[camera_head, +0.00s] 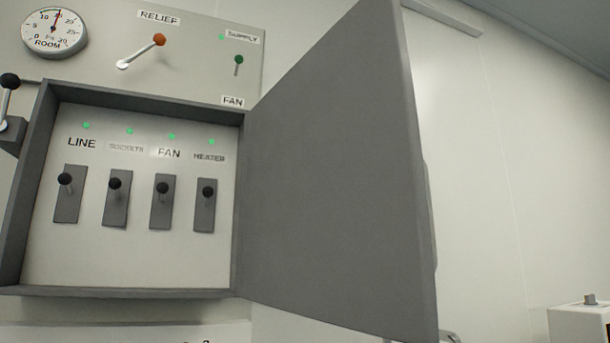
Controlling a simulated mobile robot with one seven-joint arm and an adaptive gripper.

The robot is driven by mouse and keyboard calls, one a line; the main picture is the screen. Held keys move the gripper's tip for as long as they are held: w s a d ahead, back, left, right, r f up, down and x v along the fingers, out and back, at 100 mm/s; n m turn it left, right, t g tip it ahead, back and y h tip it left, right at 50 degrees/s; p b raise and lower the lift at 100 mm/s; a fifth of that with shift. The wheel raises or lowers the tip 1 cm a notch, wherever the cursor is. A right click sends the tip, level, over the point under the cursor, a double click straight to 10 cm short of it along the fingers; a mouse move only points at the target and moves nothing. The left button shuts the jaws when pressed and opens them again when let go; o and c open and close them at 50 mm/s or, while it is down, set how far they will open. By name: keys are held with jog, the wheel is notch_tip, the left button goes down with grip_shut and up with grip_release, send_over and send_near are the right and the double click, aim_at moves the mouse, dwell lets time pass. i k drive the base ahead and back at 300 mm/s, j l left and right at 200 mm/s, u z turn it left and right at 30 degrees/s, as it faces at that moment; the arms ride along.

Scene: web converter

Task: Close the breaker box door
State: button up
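The breaker box (130,97) is mounted on the wall panel at the left, with a dark grey frame. Its door (335,180) stands wide open, hinged on the box's right side and swung out toward me on the right. Inside, on a pale plate, are several black-knobbed switches, including the LINE switch (66,190) and the HEATER switch (206,200), with lit green lamps above them. The far face of the door is mostly hidden. My gripper is not in view.
Above the box are a round ROOM gauge (54,33), an orange-knobbed RELIEF lever (158,40) and a green SUPPLY switch (239,62). A black-knobbed lever (9,82) sits at the left edge. A white unit (580,323) stands at lower right.

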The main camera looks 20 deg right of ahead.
aim_at(338, 226)
jog(key=l+u, duration=0.2)
jog(key=l, duration=0.3)
jog(key=l+u, duration=0.2)
jog(key=l, duration=0.35)
jog(key=k+l+u, duration=0.2)
jog(key=l, duration=0.3)
jog(key=l+u, duration=0.2)
jog(key=l, duration=0.35)
jog(key=k+l+u, duration=0.2)
jog(key=l, duration=0.25)
jog(key=k+j+u, duration=0.1)
jog(key=k, duration=0.15)
jog(key=k+j+u, duration=0.1)
jog(key=k, duration=0.2)
jog(key=i+l, duration=0.4)
